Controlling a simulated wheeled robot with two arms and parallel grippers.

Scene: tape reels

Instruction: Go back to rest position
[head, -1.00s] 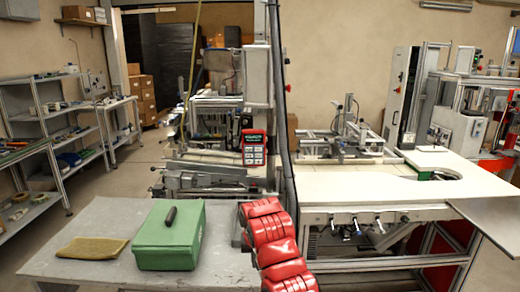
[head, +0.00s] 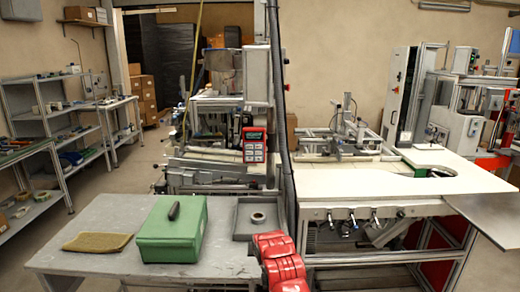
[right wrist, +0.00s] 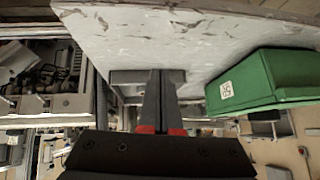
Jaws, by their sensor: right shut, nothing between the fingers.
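My right arm, red, rises at the bottom centre of the head view, to the right of the grey table (head: 100,262). My right gripper (right wrist: 162,75) shows in the right wrist view with its two dark fingers shut together and nothing between them. It is apart from the green box (right wrist: 268,78), which lies to its right in that view. A tape reel (head: 258,217) sits in a grey tray (head: 239,236) at the table's right end. My left gripper is not in view.
The green box with a dark handle also shows in the head view (head: 170,235), beside a brown mat (head: 97,242). A white-topped workbench (head: 350,180) stands to the right. Shelves (head: 70,125) stand at the left. Floor is open between shelves and table.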

